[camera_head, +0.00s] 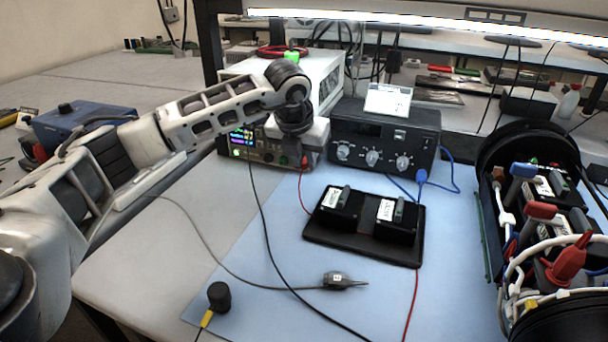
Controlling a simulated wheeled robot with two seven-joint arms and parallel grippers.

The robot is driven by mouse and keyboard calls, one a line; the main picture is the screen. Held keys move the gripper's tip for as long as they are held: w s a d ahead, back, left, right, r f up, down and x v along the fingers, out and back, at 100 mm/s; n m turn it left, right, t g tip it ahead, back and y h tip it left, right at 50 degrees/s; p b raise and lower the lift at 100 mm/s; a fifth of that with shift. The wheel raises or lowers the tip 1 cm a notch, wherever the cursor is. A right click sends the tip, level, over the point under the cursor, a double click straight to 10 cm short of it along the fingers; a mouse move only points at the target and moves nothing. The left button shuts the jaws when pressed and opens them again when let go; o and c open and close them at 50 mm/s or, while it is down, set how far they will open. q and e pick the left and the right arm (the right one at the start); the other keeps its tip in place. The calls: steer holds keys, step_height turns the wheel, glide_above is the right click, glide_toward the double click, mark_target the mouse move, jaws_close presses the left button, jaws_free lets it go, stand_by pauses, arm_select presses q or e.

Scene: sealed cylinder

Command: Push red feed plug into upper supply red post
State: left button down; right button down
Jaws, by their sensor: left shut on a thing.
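My left arm reaches over the bench, and my left gripper (300,148) points down at the right front of the supply with the lit display (243,138). The gripper is shut on the red feed plug (304,163), of which only a small red part shows. A thin red lead runs down from it toward the black tray. The gripper hides the posts behind it, so I cannot tell whether the plug touches the red post. A white-cased unit (327,80) stands behind my arm. My right gripper is not in view.
A black instrument with knobs (385,140) stands right of the supply. A black tray (365,245) holds two black blocks on the blue mat. A grey probe (337,281) and a black knob-like piece (219,296) lie in front. An open cylinder (525,140) fills the right.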

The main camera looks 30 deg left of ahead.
arm_select(q)
steer(key=shift+r, duration=0.85)
steer(key=s+d+b, duration=0.2)
steer(key=s+d, duration=0.3)
steer(key=d, duration=0.3)
steer(key=s+d+b, duration=0.1)
steer(key=s+d, duration=0.4)
steer(key=d, duration=0.3)
steer(key=shift+d+b, duration=0.4)
steer(key=shift+s+f, duration=0.1)
